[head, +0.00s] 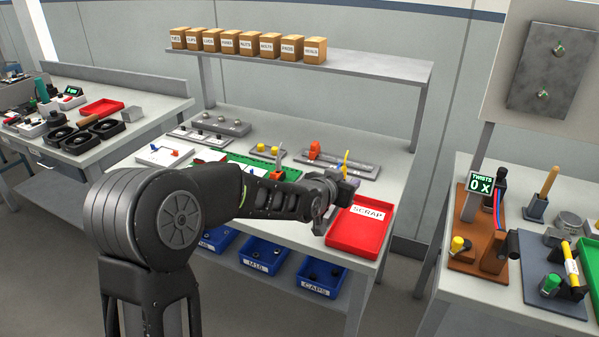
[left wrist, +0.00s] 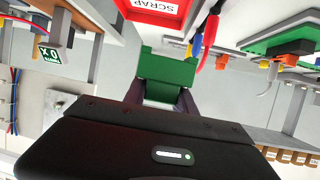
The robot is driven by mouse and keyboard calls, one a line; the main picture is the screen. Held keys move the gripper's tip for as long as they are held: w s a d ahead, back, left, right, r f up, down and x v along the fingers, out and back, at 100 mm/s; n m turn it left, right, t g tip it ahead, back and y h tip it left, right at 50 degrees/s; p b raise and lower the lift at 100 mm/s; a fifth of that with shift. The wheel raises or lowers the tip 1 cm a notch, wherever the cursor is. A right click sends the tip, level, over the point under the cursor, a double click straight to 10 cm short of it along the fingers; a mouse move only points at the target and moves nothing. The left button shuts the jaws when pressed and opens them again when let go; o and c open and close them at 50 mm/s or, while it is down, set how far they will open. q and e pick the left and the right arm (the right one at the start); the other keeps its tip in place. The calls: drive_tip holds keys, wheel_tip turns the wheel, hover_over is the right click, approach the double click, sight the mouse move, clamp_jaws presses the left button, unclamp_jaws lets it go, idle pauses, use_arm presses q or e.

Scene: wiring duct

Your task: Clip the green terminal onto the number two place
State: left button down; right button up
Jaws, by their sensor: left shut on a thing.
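My left gripper (head: 338,187) is over the middle bench, near the far left corner of the red tray. In the left wrist view, the left gripper (left wrist: 160,97) is shut on a green terminal (left wrist: 168,70), a blocky green piece between its two dark fingers. In the head view the terminal is hidden behind the gripper and wrist. The number two place cannot be made out. My right gripper is not in view.
The red SCRAP tray (head: 372,243) stands just right of the gripper. A green board (head: 239,160) and small fixtures lie to the left. A shelf with several labelled boxes (head: 316,50) stands above the bench.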

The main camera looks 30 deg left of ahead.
use_arm(q)
drive_tip(key=s+d+f, duration=0.3)
drive_tip(key=s+d, duration=0.3)
drive_tip(key=d, duration=0.2)
drive_tip(key=s+d+f+n+y, duration=0.1)
drive_tip(key=s+d+f, duration=0.2)
drive_tip(key=s+d, duration=0.4)
drive_tip(key=shift+d+f, duration=0.3)
drive_tip(key=shift+d, duration=0.2)
drive_tip(key=shift+s, duration=0.1)
